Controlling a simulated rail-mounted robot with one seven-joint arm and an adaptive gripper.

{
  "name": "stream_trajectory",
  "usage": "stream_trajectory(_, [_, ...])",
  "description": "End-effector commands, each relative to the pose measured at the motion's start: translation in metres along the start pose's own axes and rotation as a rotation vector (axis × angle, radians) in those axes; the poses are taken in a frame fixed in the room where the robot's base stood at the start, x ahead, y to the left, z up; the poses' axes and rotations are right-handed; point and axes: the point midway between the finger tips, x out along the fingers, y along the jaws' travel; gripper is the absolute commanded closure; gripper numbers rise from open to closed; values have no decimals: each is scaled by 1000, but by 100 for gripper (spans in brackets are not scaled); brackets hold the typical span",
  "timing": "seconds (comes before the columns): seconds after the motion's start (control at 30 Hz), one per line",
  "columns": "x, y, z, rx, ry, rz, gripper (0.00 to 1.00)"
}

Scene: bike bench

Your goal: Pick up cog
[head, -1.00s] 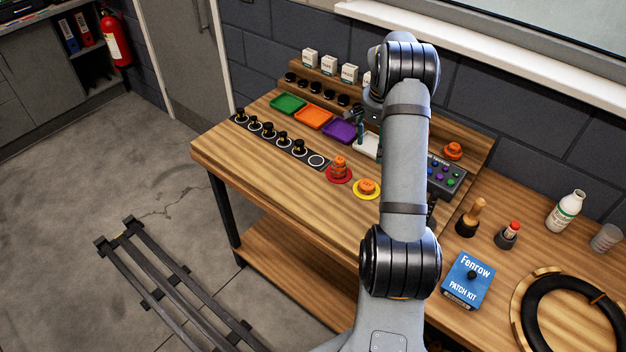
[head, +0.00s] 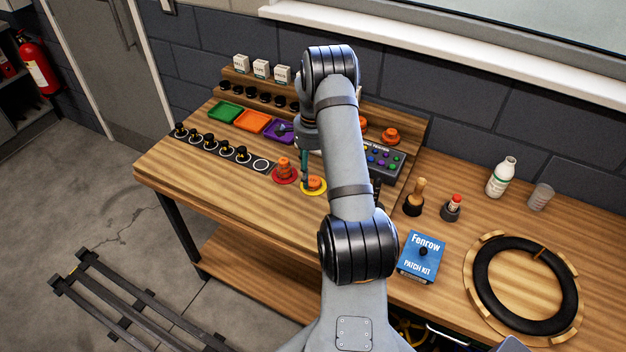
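No part is labelled as the cog; orange stepped round pieces are the likeliest match. A taller orange stack (head: 284,166) stands on a red disc (head: 286,179). A lower orange piece (head: 315,183) sits on a yellow disc (head: 313,193) to its right. Another orange piece (head: 390,135) sits behind the button panel, and one more (head: 362,124) shows partly beside my arm. My gripper (head: 304,178) points down near the stack and the lower piece, its dark green finger between them in the picture. My arm hides most of it, so its opening and any contact are unclear.
Green (head: 224,112), orange (head: 251,120) and purple (head: 279,130) trays lie behind a black strip (head: 222,150) with several black-and-gold parts. A button panel (head: 381,161), a blue patch kit box (head: 421,257) and a tyre (head: 479,282) lie right. The bench front left is clear.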

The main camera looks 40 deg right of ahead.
Motion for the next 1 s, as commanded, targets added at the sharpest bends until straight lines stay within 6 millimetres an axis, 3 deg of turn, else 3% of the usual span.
stream_trajectory(0.2, [25,3,2,1,-1,2,37])
stream_trajectory(0.47, [30,2,1,1,1,-1,37])
stream_trajectory(1.0, [30,2,1,0,1,0,68])
